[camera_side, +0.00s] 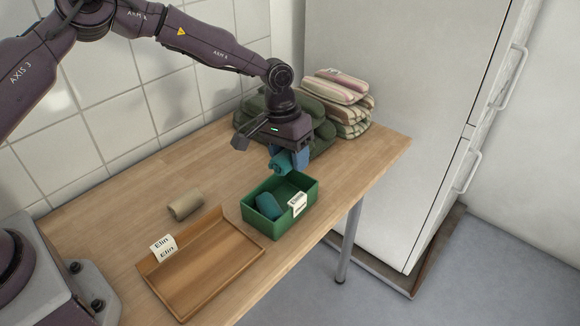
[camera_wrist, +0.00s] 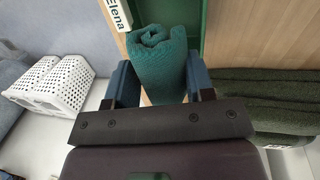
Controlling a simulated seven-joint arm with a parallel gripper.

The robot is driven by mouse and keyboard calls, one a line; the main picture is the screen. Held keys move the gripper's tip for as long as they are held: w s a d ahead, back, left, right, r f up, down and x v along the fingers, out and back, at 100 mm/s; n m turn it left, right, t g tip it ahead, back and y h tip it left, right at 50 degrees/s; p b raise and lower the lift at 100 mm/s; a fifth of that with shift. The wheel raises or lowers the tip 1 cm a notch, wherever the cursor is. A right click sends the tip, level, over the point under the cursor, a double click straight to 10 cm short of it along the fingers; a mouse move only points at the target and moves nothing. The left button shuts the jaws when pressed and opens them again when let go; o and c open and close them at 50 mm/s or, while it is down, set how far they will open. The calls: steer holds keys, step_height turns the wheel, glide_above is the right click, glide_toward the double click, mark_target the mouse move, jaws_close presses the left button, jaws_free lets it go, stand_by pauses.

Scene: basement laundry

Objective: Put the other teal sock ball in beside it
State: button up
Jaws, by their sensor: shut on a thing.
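My gripper (camera_side: 292,158) is shut on a teal sock ball (camera_side: 280,163), a rolled knit, held above the back edge of the green box (camera_side: 250,213). In the wrist view the sock ball (camera_wrist: 157,62) sits between the two blue fingers of my gripper (camera_wrist: 155,82), its spiral end facing the box. Another teal sock ball (camera_side: 268,206) lies inside the green box, toward its left end. The green box also shows in the wrist view (camera_wrist: 203,30), partly hidden by the held sock ball; its label (camera_wrist: 117,14) reads "Elena".
A wooden tray (camera_side: 207,277) labelled "Elin" stands left of the green box, empty. A beige roll (camera_side: 185,204) lies behind it. Dark green folded cloth (camera_side: 322,142) and striped folded textiles (camera_side: 352,120) are stacked at the back. White baskets (camera_wrist: 58,84) stand off the table.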

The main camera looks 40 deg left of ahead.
mark_target(290, 169)
steer(key=shift+f, duration=1.65)
steer(key=shift+f, duration=0.1)
steer(key=shift+f, duration=0.15)
steer(key=o, duration=0.9)
